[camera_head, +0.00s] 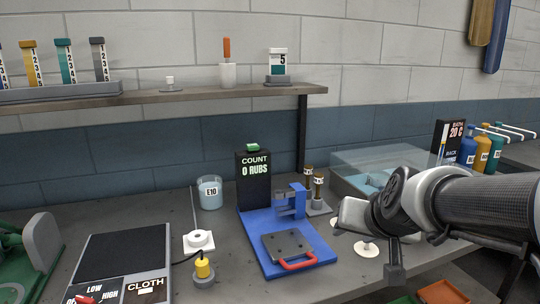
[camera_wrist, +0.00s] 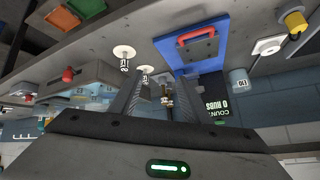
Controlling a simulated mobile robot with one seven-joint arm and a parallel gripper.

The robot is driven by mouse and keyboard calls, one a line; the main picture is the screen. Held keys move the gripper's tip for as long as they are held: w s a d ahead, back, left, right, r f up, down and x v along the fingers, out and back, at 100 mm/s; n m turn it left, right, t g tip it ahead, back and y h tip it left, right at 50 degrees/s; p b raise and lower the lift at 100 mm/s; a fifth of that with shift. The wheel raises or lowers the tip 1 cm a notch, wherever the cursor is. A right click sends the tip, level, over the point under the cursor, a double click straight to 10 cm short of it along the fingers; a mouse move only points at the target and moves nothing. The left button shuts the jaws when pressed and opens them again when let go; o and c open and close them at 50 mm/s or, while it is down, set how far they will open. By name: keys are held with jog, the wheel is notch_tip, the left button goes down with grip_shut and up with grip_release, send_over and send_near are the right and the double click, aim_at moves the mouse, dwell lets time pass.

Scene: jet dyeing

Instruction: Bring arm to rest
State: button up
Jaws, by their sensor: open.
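My arm (camera_head: 480,205) reaches in from the right in the head view, above the right part of the grey bench (camera_head: 215,270). My gripper (camera_wrist: 160,80) shows in the wrist view with its two fingers apart and nothing held between them. Two small brown-topped bottles (camera_head: 313,182) on a stand appear beyond the gap between the fingers. The fingertips cannot be made out clearly in the head view.
Near the arm stand a blue rubbing machine (camera_head: 315,240) with a red handle, a clear tank (camera_head: 385,165) and a white disc (camera_head: 366,248). A shelf (camera_head: 190,98) runs behind.

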jog(key=s+a+n+g, duration=0.1)
jog(key=s+a+g, duration=0.1)
jog(key=s, duration=0.6)
jog(key=s+a+n+g, duration=0.1)
jog(key=s+a+n, duration=0.1)
jog(key=s, duration=0.6)
notch_tip(320, 180, up, 16)
jog(key=s+p, duration=0.1)
jog(key=p, duration=1.5)
jog(key=shift+s+d, duration=0.15)
jog(key=shift+s, duration=0.15)
jog(key=shift+f, duration=0.15)
